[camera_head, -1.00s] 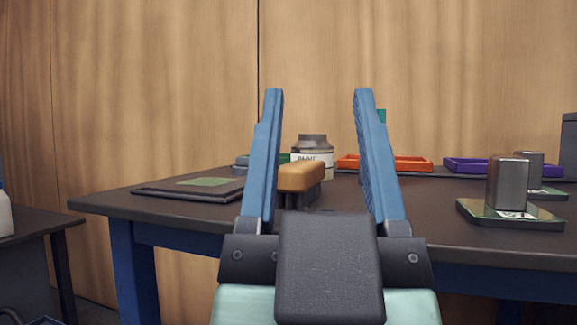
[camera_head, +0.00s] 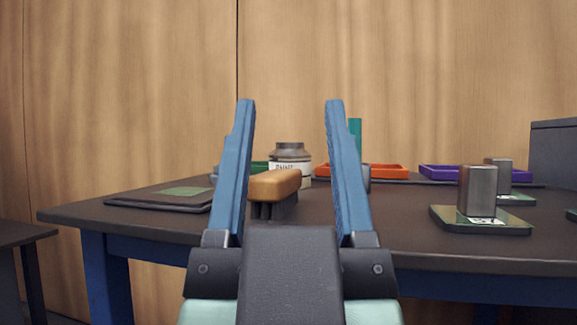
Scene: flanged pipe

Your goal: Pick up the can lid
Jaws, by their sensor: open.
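My gripper (camera_head: 290,103) is open and empty, its two blue fingers pointing up and forward in front of the table. Between the fingers, farther back, stands a paint can (camera_head: 293,169) with a pale label and a grey, narrower top (camera_head: 289,149). I cannot tell whether that top is the can lid. The lower part of the can is hidden behind a brush (camera_head: 275,184) with a tan back and dark bristles. A grey item (camera_head: 213,179) is partly hidden behind the left finger, and its shape is unclear.
The dark table (camera_head: 400,225) has blue legs. Dark flat plates (camera_head: 165,198) lie at left. Orange (camera_head: 385,170) and purple (camera_head: 465,173) trays stand at the back. A metal block (camera_head: 478,190) stands on a green board (camera_head: 452,218) at right. A teal upright piece (camera_head: 355,135) shows behind the right finger.

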